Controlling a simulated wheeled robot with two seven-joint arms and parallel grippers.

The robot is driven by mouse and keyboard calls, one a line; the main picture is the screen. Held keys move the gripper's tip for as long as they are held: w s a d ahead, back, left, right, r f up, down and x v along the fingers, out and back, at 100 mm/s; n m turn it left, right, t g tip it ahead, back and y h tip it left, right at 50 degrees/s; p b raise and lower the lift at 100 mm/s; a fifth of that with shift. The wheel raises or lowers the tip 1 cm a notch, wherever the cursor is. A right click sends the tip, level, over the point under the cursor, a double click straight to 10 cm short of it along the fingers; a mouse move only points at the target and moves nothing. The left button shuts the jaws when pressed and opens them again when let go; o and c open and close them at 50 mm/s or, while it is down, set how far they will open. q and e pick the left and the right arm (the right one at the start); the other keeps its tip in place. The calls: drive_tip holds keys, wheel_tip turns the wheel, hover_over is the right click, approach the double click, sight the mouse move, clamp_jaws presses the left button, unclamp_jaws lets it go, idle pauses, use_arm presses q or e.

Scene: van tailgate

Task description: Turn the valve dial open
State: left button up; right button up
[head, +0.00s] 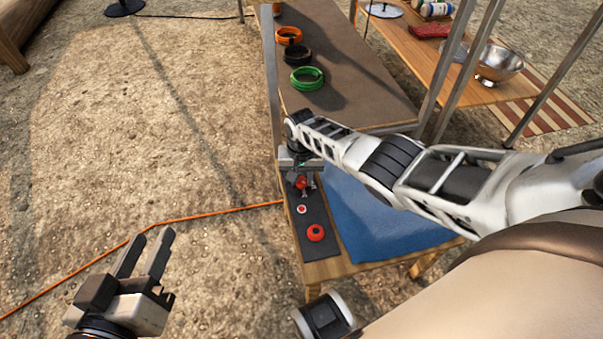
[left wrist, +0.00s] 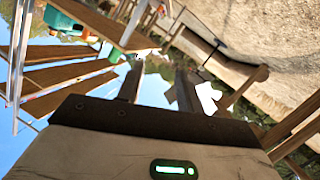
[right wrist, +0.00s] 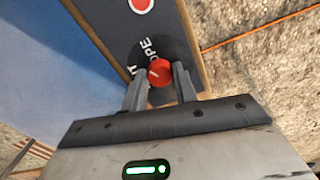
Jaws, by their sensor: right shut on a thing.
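The valve dial (right wrist: 159,72) is a small red knob with a white pointer line, on a dark panel (head: 308,245) along the left edge of the table. White lettering beside it reads "OPE" and ends in "T"; the rest is hidden. My right gripper (right wrist: 160,82) is shut on the dial, one finger on each side. In the head view the dial (head: 302,183) shows red just below the right gripper (head: 301,172). My left gripper (head: 150,236) is open and empty, over the ground left of the table; its spread fingers also show in the left wrist view (left wrist: 158,85).
A red button in a white ring (head: 301,209) and a red knob (head: 316,232) are on the same panel. A blue mat (head: 375,225) lies beside it. Orange, black and green coils (head: 307,79) lie farther back. An orange cable (head: 200,217) crosses the ground.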

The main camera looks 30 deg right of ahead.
drive_tip(key=m, duration=0.2)
drive_tip(key=shift+m, duration=0.4)
use_arm(q)
drive_tip(key=shift+a+f+p, duration=0.15)
drive_tip(key=shift+a+p, duration=0.05)
drive_tip(key=shift+p, duration=0.2)
use_arm(e)
drive_tip(key=shift+m, duration=1.5)
use_arm(q)
drive_tip(key=shift+s, duration=0.1)
drive_tip(key=shift+f, duration=0.1)
use_arm(e)
drive_tip(key=o, duration=1)
drive_tip(key=shift+c, duration=0.2)
drive_tip(key=shift+r, duration=0.15)
